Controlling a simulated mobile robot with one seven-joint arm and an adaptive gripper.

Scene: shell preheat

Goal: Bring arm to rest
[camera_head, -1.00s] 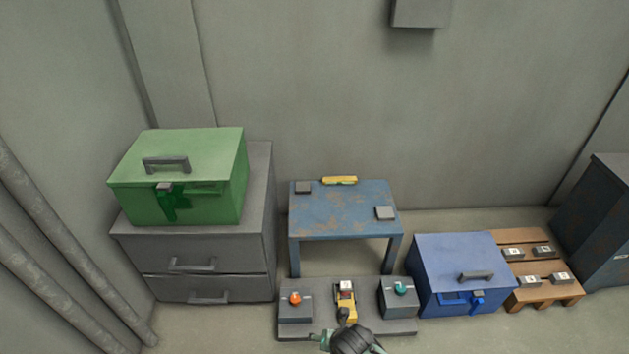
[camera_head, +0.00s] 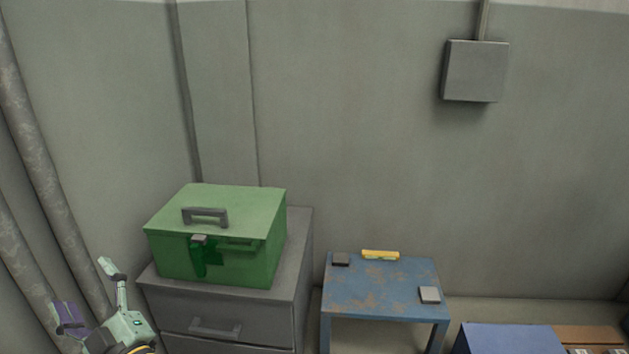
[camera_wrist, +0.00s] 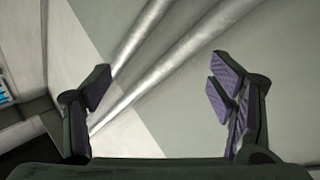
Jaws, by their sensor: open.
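My gripper (camera_head: 88,290) is at the lower left of the head view, in front of the wall pipes and left of the grey drawer cabinet. Its two fingers are spread apart. In the wrist view my gripper (camera_wrist: 163,95) is open with nothing between its purple-padded fingers. Behind the fingers are pipes and bare wall. The rest of my arm is mostly out of the head view.
A green box (camera_head: 216,240) sits shut on the grey drawer cabinet (camera_head: 225,318). A blue table (camera_head: 385,290) holds two small grey blocks and a yellow level (camera_head: 380,254). A blue box (camera_head: 510,338) is cut off below. Pipes (camera_head: 48,185) run along the left wall.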

